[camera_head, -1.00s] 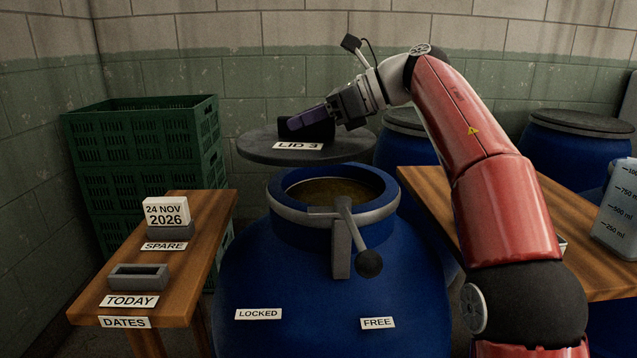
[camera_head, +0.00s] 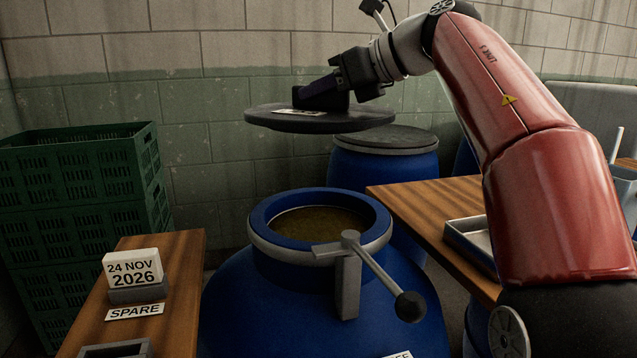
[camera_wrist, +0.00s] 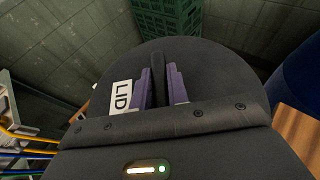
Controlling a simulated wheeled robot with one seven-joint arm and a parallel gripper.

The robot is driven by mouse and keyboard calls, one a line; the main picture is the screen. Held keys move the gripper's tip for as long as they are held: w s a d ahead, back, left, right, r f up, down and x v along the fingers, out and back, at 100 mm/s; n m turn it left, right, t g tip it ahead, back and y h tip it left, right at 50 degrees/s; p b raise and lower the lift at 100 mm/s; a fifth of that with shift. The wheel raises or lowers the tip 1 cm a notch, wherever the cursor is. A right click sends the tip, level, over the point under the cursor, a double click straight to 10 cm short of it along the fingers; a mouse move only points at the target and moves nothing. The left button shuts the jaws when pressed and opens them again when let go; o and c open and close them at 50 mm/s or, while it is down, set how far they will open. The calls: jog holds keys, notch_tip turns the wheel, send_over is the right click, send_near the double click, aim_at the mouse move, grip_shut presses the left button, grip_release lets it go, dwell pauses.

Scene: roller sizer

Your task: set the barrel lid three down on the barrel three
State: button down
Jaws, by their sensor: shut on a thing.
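The lid (camera_head: 355,120) is a dark round disc with a white label, level in the head view and clear of the barrel. My gripper (camera_head: 312,98) is shut on the raised grip on its top. In the wrist view, the purple fingers (camera_wrist: 163,88) sit on both sides of that grip, and the lid (camera_wrist: 215,75) spreads out below with a label reading LID. The blue barrel (camera_head: 250,310) stands in front, open, with brownish contents (camera_head: 320,219) in its mouth. The lid appears above the mouth; its exact alignment cannot be told.
A grey lever (camera_head: 375,262) with a black knob sticks out at the barrel's front collar. A wooden bench with date blocks (camera_head: 133,267) stands left, green crates (camera_head: 75,180) behind it. A wooden table (camera_head: 415,200) with a tray is right. A lidded blue barrel (camera_head: 385,175) stands behind.

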notch_tip(320, 180, down, 15)
jog(key=b, duration=0.2)
jog(key=shift+f, duration=0.2)
jog(key=shift+f+b, duration=0.6)
jog(key=shift+f, duration=0.05)
jog(key=c, duration=1.4)
grip_release()
jog(key=shift+o, duration=0.2)
jog(key=r+v, duration=0.1)
jog(key=v, duration=1.1)
jog(key=shift+r+p, duration=0.15)
jog(key=shift+p, duration=0.25)
